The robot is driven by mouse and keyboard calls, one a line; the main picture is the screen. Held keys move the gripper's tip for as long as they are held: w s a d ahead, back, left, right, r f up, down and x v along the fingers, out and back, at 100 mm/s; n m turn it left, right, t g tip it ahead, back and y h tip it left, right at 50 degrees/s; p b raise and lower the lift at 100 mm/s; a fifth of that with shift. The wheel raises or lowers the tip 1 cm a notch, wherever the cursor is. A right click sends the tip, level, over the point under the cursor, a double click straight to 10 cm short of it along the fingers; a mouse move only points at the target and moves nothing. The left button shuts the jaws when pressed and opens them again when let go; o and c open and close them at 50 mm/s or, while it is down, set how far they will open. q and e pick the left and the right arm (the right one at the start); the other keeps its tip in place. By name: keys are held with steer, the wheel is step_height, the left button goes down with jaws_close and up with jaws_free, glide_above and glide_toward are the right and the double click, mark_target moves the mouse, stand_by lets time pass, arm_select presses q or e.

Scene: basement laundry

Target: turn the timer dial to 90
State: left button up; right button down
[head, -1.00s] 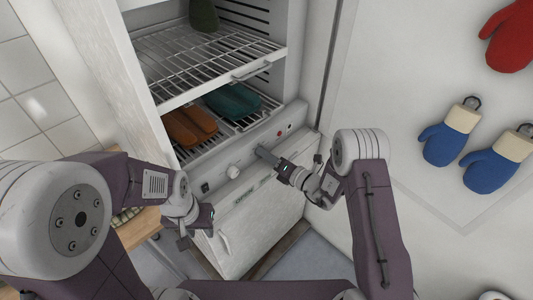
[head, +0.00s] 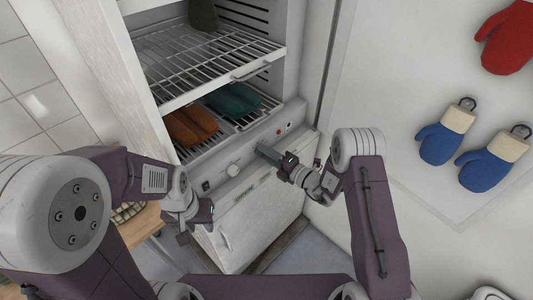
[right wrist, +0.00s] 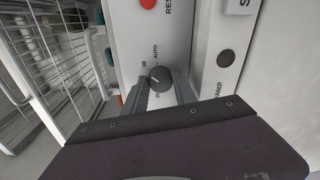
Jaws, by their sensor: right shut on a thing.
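The timer dial (right wrist: 160,78) is a small dark knob with a white pointer line on a pale panel, seen in the right wrist view. The pointer slants to the upper left; printed marks around it include AUTO, and the others are too small to read surely. My right gripper (head: 262,150) is at the control panel in the head view, its fingers hiding the dial there. In the right wrist view its two fingers (right wrist: 161,92) are on either side of the dial, shut on it. My left gripper (head: 192,228) hangs at the cabinet's lower left front; its jaw opening is unclear.
The control panel (head: 216,184) also bears a white knob (head: 233,171) and a red button (right wrist: 147,3). Above it, wire racks (head: 190,65) hold orange mitts (head: 190,124) and a teal mitt (head: 233,99). Blue mitts (head: 440,143) hang on the right wall.

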steer(key=c, duration=1.3)
jaws_free()
steer(key=v, duration=0.9)
